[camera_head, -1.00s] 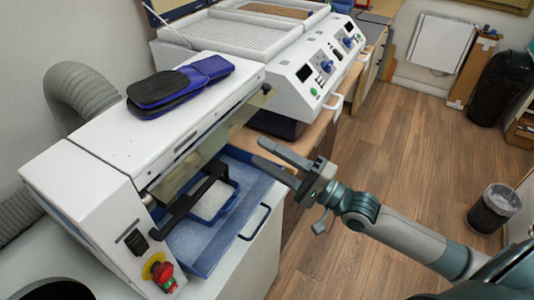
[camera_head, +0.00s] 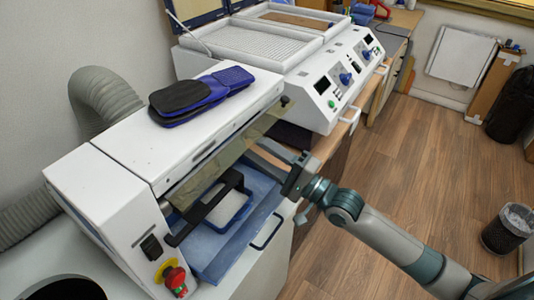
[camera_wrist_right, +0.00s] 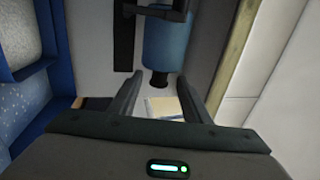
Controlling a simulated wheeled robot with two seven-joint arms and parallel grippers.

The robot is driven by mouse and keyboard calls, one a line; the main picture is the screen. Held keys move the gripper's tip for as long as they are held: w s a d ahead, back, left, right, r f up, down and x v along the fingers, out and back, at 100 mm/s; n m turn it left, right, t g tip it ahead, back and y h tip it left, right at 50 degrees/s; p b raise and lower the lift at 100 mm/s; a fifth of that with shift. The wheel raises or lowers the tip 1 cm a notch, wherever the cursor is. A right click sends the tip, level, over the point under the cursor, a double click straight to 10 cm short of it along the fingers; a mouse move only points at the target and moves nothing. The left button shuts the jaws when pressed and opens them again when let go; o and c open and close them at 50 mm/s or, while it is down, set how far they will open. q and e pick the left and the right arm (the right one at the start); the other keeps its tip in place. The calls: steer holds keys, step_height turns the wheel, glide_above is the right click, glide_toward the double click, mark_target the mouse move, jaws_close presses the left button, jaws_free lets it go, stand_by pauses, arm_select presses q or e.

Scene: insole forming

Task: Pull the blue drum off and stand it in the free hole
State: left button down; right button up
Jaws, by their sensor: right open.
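The blue drum (camera_wrist_right: 165,45) shows in the right wrist view as a blue cylinder with a dark knob at its near end and a black bracket at its far end. In the head view I cannot make it out. My right gripper (camera_head: 260,151) is open and empty, reaching in at the right end of the white machine (camera_head: 190,125). In the right wrist view its two fingers (camera_wrist_right: 159,80) are apart, with the drum beyond and roughly between them, not gripped. I cannot make out a free hole for certain. My left gripper is out of view.
A blue tray (camera_head: 205,262) with a black frame (camera_head: 182,234) sits at the machine's front. A blue and black insole pair (camera_head: 190,98) lies on top. A control panel machine (camera_head: 345,75) stands behind. A dark round opening (camera_head: 75,290) shows at the lower left.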

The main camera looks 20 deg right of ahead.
steer(key=shift+p+x, duration=0.4)
steer(key=shift+x, duration=1.35)
jaws_close()
steer(key=shift+w+d, duration=0.15)
steer(key=shift+d, duration=0.05)
steer(key=shift+w+d+b, duration=0.3)
steer(key=shift+d+b, duration=0.05)
steer(key=shift+b, duration=0.05)
steer(key=shift+w+d+b, duration=0.65)
steer(key=shift+d, duration=0.15)
steer(key=shift+w+d+b, duration=0.65)
steer(key=shift+d, duration=0.2)
steer(key=shift+s+d, duration=0.1)
steer(key=shift+s, duration=0.05)
